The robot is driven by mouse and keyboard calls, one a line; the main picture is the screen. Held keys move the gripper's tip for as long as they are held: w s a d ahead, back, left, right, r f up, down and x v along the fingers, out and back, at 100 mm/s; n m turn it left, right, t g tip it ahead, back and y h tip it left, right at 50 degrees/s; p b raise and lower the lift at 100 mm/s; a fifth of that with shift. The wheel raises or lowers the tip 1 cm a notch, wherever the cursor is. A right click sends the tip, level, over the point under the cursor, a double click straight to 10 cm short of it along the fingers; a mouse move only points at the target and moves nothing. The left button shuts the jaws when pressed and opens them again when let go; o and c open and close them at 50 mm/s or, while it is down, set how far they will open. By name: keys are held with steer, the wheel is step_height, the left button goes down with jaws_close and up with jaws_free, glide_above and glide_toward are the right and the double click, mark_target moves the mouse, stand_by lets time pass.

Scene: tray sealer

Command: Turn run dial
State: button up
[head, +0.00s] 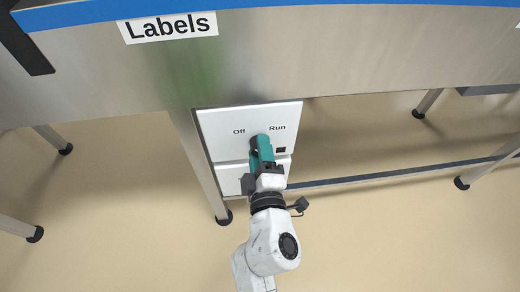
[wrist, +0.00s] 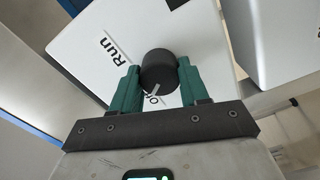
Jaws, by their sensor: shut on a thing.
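The run dial (wrist: 158,66) is a round black knob with a light pointer line, on a white panel (head: 222,122) marked "Off" and "Run". In the wrist view the pointer line is on the side toward the "Off" label, which is partly covered by a finger. My gripper (wrist: 158,78) is shut on the dial, with one teal finger on each side of it. In the head view my gripper (head: 262,148) reaches up to the panel and hides most of the dial.
A small black square (head: 281,150) sits on the panel, right of my gripper. Above the panel is a metal worktop side (head: 350,60) with a "Labels" sign (head: 168,27). A table leg (head: 200,165) stands close to the panel's left. The floor around is mostly open.

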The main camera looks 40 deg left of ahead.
steer(key=shift+s+a+n, duration=0.1)
steer(key=shift+n, duration=0.3)
steer(key=o, duration=1)
steer(key=shift+o, duration=0.2)
steer(key=p+v, duration=0.2)
steer(key=v, duration=0.8)
steer(key=shift+s+d+p, duration=0.15)
steer(key=shift+d+p, duration=0.15)
steer(key=shift+d, duration=0.05)
